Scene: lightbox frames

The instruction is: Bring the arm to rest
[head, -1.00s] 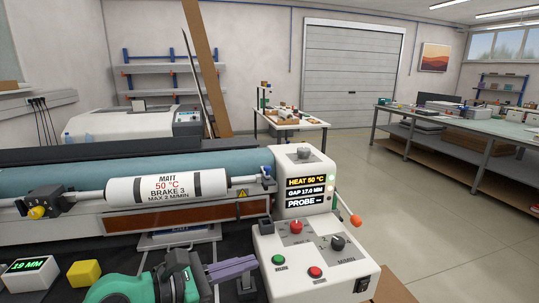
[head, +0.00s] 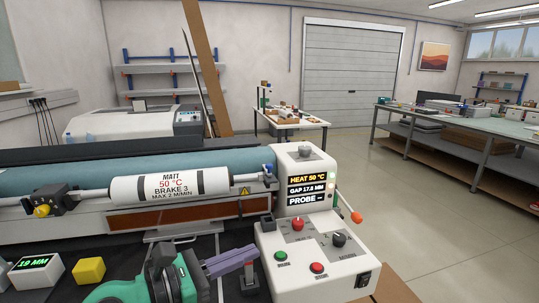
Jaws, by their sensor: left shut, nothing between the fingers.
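My left gripper (head: 232,261) shows at the bottom of the head view, with a green and dark wrist and purple-grey fingers. The fingers are shut with nothing between them. They point right, over the dark front surface, just left of the white control box (head: 310,262). Whether they touch anything cannot be told. My right gripper is not in view.
A laminator with a roll labelled MATT (head: 170,186) runs behind my gripper. Its display (head: 307,188) reads HEAT 50 °C. A yellow cube (head: 89,271) and a small 19 MM readout (head: 36,271) lie to the left. Open floor (head: 440,230) lies right.

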